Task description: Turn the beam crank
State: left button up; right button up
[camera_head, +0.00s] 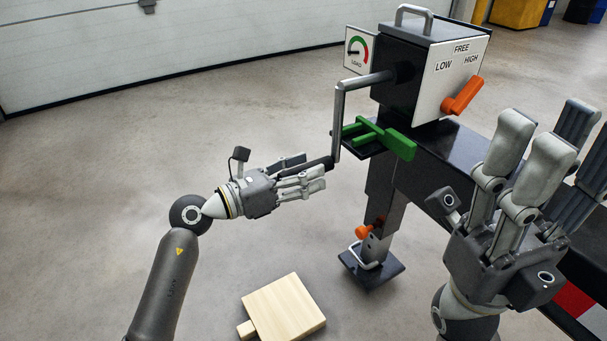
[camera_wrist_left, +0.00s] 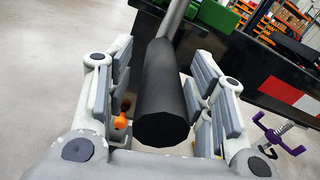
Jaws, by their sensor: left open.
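The beam crank (camera_head: 337,118) is a grey metal rod that comes out of the black gearbox (camera_head: 399,97), bends down and ends in a black handle grip (camera_head: 319,164). My left gripper (camera_head: 305,176) is at this grip, with its fingers on either side. In the left wrist view the black grip (camera_wrist_left: 163,95) lies between the open fingers (camera_wrist_left: 160,90), with gaps showing beside it. My right gripper (camera_head: 545,155) is raised at the right in the head view, its fingers spread open and empty.
A white panel (camera_head: 452,78) reading FREE, LOW and HIGH carries an orange lever (camera_head: 462,97). A load gauge (camera_head: 358,50) and green part (camera_head: 385,137) are near the crank. The black beam (camera_head: 455,165) stands on a leg with a foot (camera_head: 371,268). A wooden block (camera_head: 285,309) lies on the floor.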

pick_arm(q)
grip_shut()
dwell(0.3)
